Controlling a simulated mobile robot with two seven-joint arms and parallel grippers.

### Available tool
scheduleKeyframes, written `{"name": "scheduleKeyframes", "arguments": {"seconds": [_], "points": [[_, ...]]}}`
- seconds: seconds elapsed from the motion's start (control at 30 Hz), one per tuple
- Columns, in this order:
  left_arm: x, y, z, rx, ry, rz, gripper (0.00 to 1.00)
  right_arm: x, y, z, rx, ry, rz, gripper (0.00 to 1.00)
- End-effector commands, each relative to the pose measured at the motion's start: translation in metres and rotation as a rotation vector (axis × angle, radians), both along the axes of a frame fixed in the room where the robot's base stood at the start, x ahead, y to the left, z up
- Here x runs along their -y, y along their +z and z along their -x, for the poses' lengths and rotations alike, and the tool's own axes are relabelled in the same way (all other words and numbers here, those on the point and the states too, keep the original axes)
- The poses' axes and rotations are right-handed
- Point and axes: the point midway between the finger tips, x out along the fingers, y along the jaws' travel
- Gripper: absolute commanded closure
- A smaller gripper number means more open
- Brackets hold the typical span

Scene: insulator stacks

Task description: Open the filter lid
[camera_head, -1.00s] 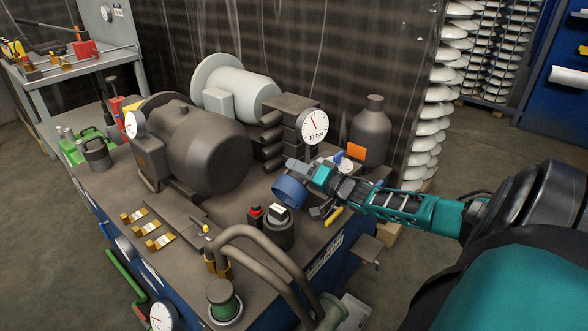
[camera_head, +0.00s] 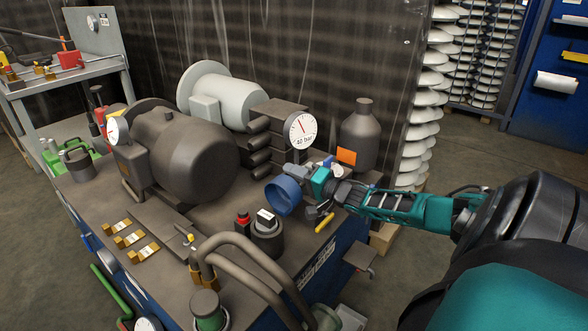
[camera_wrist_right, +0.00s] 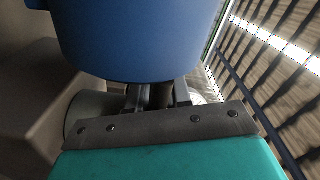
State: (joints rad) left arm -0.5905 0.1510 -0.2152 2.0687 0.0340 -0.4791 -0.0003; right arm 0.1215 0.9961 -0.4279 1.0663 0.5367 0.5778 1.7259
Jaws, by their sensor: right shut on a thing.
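The blue filter lid (camera_head: 284,196) is a short round cap, held tilted on its side above the bench top. My right gripper (camera_head: 302,180) is shut on it, reaching in from the right. In the right wrist view the lid (camera_wrist_right: 140,38) fills the upper middle, and the fingers (camera_wrist_right: 152,97) run up behind it; their contact is hidden. A dark round filter housing (camera_head: 267,240) stands below and left of the lid, apart from it, with a white and black piece on top. My left gripper is not in view.
The bench (camera_head: 170,255) carries a large dark motor (camera_head: 195,155), a pressure gauge (camera_head: 301,130), a dark bottle (camera_head: 361,140) and curved hoses (camera_head: 255,285). A red-topped button (camera_head: 243,219) stands beside the housing. A yellow handle (camera_head: 325,223) is near the lid.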

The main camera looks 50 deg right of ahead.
Motion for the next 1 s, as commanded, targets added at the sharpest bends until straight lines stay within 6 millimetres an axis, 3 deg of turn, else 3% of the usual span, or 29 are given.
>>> {"name": "scheduleKeyframes", "arguments": {"seconds": [0.17, 0.2, 0.4, 0.77, 1.0], "points": [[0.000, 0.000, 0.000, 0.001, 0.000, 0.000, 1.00, -0.004, -0.008, 0.002, -0.012, 0.005, 0.003, 1.00], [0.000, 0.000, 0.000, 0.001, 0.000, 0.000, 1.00, -0.004, -0.008, 0.002, -0.012, 0.005, 0.003, 0.79], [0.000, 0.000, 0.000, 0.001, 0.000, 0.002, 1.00, -0.003, -0.006, 0.002, -0.009, 0.005, 0.002, 0.62], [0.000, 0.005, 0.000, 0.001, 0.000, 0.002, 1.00, -0.001, -0.002, 0.007, -0.006, 0.002, 0.001, 0.62], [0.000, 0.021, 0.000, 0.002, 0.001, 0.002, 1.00, 0.002, -0.001, 0.040, -0.011, 0.002, 0.000, 0.62]]}}
